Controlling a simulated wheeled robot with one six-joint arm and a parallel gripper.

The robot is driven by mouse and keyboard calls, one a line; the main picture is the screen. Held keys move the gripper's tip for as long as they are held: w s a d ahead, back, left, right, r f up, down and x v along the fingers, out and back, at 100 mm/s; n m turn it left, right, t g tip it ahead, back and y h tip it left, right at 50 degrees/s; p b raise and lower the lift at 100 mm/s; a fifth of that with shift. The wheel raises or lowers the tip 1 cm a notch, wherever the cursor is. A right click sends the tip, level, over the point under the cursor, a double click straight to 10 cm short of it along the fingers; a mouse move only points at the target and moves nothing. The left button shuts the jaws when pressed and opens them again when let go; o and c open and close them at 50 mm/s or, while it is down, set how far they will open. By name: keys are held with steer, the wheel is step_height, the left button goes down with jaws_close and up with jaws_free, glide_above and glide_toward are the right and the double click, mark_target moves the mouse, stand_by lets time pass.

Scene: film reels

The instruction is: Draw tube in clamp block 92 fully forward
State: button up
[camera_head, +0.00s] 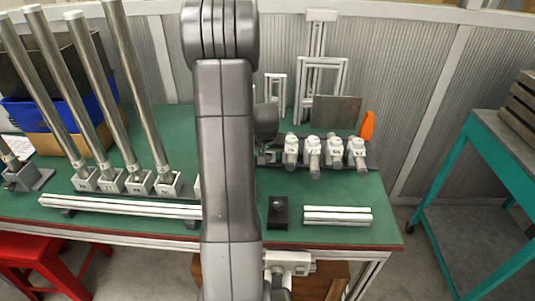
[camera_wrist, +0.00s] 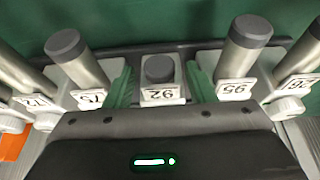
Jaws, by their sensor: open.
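Clamp block 92 (camera_wrist: 160,95) is in the middle of the wrist view, its label upside down. Its tube (camera_wrist: 159,69) shows only as a short stub with a dark end cap, sticking out far less than the tubes beside it. My gripper (camera_wrist: 162,78) is open, with one green finger on each side of that tube and a gap to it on both sides. In the head view my arm covers the gripper and part of the clamp row, and block 92 cannot be made out there.
Neighbouring longer tubes (camera_wrist: 80,60) and (camera_wrist: 244,45) stand close outside the fingers. An orange bottle (camera_head: 367,126) is at the row's right end. A black block (camera_head: 278,212) and white bars (camera_head: 337,215) lie in front on the green table (camera_head: 385,232).

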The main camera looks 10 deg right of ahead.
jaws_close()
steer(key=shift+s+a+f+b, duration=0.1)
steer(key=shift+s+a+b, duration=0.35)
steer(key=shift+s, duration=0.8)
steer(key=shift+s+a+r+b, duration=0.1)
steer(key=shift+s+a+b, duration=0.15)
steer(key=shift+s+b, duration=0.7)
steer(key=shift+s+a+f+b, duration=0.1)
steer(key=shift+s+a+b, duration=0.2)
steer(key=shift+s, duration=1.25)
jaws_free()
steer(key=p+v, duration=0.1)
steer(key=v, duration=1.3)
steer(key=shift+p, duration=0.35)
